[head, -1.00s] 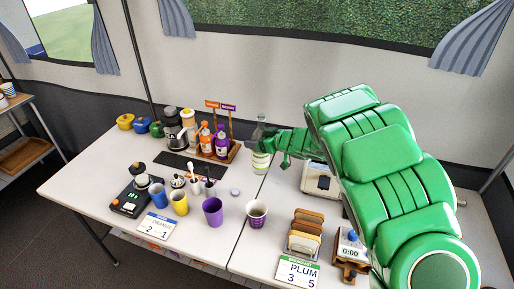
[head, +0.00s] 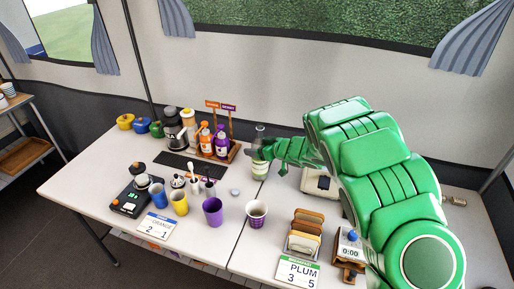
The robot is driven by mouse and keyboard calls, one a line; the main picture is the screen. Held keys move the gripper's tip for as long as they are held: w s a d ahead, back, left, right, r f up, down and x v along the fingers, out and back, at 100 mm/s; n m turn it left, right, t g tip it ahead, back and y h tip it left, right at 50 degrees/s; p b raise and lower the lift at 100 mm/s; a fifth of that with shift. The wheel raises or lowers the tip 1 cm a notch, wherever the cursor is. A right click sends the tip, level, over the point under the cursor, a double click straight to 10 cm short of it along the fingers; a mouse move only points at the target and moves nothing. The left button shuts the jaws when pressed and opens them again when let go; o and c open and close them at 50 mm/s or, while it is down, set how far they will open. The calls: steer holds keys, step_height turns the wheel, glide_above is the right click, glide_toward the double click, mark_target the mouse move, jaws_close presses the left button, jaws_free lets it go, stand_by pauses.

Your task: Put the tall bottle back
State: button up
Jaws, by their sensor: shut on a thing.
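A tall greyish bottle (head: 260,129) stands upright behind the middle of the tables, near the seam between them. My gripper (head: 264,148) reaches in from the right and is shut on it around its middle; the small, dark fingers are hard to make out. Just below the gripper is a green-and-white banded part (head: 259,168). I cannot tell whether it is the bottle's lower body or a separate cup, nor whether the bottle's base touches the table.
A rack with an orange bottle (head: 205,140) and a purple bottle (head: 222,144) stands just left. A purple-and-white cup (head: 256,214), a purple cup (head: 212,212) and a toast rack (head: 304,234) are nearer the front. A white appliance (head: 319,184) sits under my arm.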

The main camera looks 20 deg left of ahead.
steer(key=shift+f, duration=0.1)
steer(key=o, duration=1.2)
steer(key=v, duration=1.2)
